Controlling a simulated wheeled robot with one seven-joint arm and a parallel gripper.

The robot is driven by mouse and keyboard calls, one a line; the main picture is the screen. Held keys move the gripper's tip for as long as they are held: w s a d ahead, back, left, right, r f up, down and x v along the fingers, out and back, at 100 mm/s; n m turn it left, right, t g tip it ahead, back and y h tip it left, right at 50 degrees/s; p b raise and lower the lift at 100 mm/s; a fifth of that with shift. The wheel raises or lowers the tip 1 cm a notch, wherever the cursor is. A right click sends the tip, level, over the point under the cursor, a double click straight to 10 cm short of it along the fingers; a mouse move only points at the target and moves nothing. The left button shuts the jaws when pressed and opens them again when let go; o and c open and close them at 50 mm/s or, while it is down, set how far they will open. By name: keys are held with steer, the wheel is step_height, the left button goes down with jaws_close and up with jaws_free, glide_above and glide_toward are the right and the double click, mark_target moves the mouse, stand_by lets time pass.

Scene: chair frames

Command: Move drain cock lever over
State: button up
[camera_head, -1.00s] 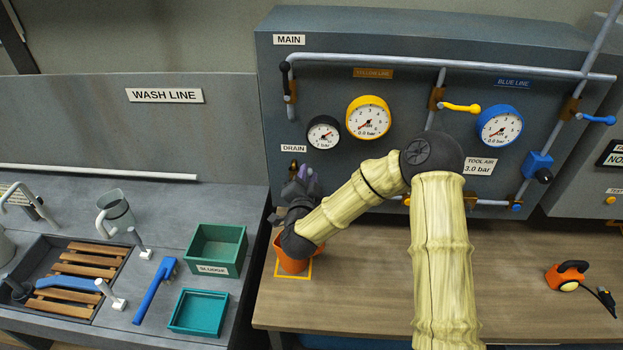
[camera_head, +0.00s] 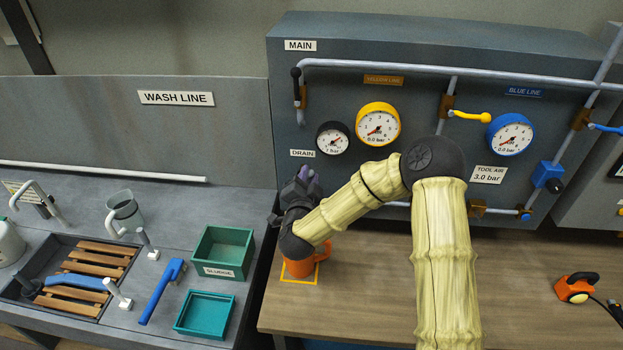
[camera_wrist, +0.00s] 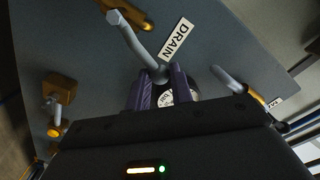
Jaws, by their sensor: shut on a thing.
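My gripper (camera_head: 308,178) is at the grey panel, just below the DRAIN label (camera_head: 303,153). In the wrist view its two purple fingers (camera_wrist: 163,80) are closed around the end of a bent grey lever, the drain cock lever (camera_wrist: 136,42). The lever runs from a bolt-like end at the upper left down to the fingertips. Brass fitting (camera_wrist: 135,10) shows behind its far end. In the head view my gripper hides the drain cock and its lever.
An orange container (camera_head: 299,268) stands on the bench below my gripper. A black-rimmed gauge (camera_head: 333,138) and a yellow gauge (camera_head: 379,124) are to the right on the panel. Green sludge bin (camera_head: 222,253) is at the left. Bench at right is mostly clear.

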steer(key=shift+a, duration=0.15)
steer(key=shift+a+r, duration=0.15)
steer(key=shift+a, duration=0.35)
steer(key=shift+a+r, duration=0.15)
steer(key=shift+a, duration=0.35)
steer(key=o, duration=0.9)
steer(key=shift+c, duration=0.2)
steer(key=s+b, duration=0.7)
steer(key=s, duration=1)
steer(key=shift+s+a, duration=0.2)
steer(key=shift+a, duration=0.1)
steer(key=shift+f, duration=0.1)
